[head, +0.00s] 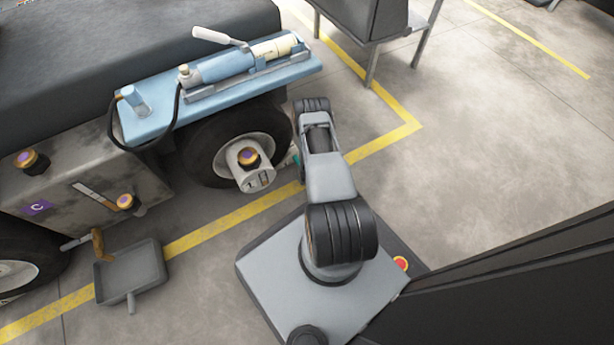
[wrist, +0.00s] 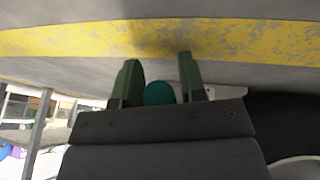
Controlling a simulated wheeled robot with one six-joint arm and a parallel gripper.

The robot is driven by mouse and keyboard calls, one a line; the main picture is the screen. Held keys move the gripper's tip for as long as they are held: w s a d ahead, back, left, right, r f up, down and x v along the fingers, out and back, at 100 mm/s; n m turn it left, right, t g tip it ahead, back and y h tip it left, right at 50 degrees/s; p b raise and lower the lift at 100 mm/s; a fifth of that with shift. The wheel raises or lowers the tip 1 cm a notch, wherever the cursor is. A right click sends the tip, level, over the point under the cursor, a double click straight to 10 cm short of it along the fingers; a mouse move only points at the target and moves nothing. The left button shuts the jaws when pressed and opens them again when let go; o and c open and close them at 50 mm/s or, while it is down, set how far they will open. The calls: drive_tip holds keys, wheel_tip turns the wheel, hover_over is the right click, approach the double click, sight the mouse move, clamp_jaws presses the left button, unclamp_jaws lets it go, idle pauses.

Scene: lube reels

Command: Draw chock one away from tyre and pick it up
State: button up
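My gripper (wrist: 160,64) shows in the wrist view as two upright green fingers standing apart. A round teal knob (wrist: 159,93) appears in the gap between them, low near the finger bases. It nearly fills the gap, with a thin space at its right; I cannot tell its depth. A pale piece (wrist: 226,95) shows right of the fingers, beside the dark tyre (wrist: 285,115); it may be part of the chock. In the head view my arm hides most of the gripper. A small teal bit (head: 295,159) shows right of the tyre (head: 205,150); the chock's body is not clear.
A blue bench (head: 150,120) with a blue pump (head: 235,65) overhangs the tyre. A grey dustpan (head: 130,270) lies at lower left. A stand (head: 372,70) is behind; floor to the right (head: 480,150) is clear.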

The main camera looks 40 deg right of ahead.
clamp_jaws()
idle(0.3)
